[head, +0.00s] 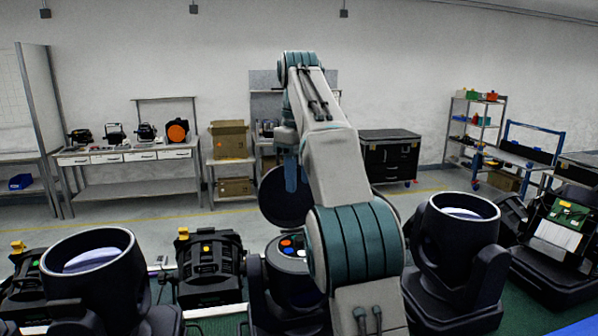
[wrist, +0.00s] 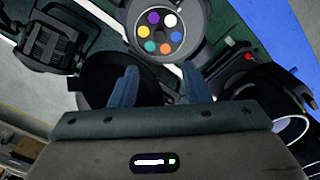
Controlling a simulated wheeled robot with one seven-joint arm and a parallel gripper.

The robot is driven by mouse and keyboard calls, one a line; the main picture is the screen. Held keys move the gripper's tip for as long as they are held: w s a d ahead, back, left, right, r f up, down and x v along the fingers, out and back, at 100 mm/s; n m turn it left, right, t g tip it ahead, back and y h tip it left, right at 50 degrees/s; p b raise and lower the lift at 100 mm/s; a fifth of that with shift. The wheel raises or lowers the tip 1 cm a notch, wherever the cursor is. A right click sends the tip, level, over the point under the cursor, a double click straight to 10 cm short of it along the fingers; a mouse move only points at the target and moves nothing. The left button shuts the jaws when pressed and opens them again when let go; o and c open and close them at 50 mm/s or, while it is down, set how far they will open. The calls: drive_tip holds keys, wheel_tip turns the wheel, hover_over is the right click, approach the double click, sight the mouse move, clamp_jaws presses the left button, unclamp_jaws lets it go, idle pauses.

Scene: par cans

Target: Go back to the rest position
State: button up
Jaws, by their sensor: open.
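My gripper shows in the wrist view (wrist: 160,88), with its two blue fingers spread apart and nothing between them. In the head view my arm rises in the middle and its hand hangs down with blue fingers (head: 291,172), partly hidden by my arm. Below the hand is a black par can with a round disc of coloured filters (wrist: 160,32); its filters also show in the head view (head: 290,246). A dark round lens or cover (wrist: 118,85) lies behind the fingers in the wrist view. The gripper appears apart from these things.
Black par cans stand at the left (head: 92,275) and right (head: 458,235). A black fixture with a yellow knob (head: 208,268) stands between. Farther back are a workbench (head: 130,165), cardboard boxes (head: 229,140), a black case (head: 391,155) and a shelf rack (head: 470,130). The air above the fixtures is clear.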

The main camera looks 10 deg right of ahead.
drive_tip(key=s+f+m+t+b, duration=0.3)
drive_tip(key=s+f+m, duration=0.5)
drive_tip(key=s+f, duration=1.9)
drive_tip(key=shift+s+f+m+t+b, duration=0.3)
drive_tip(key=shift+s+m+t+b, duration=0.1)
drive_tip(key=shift+s+b, duration=0.3)
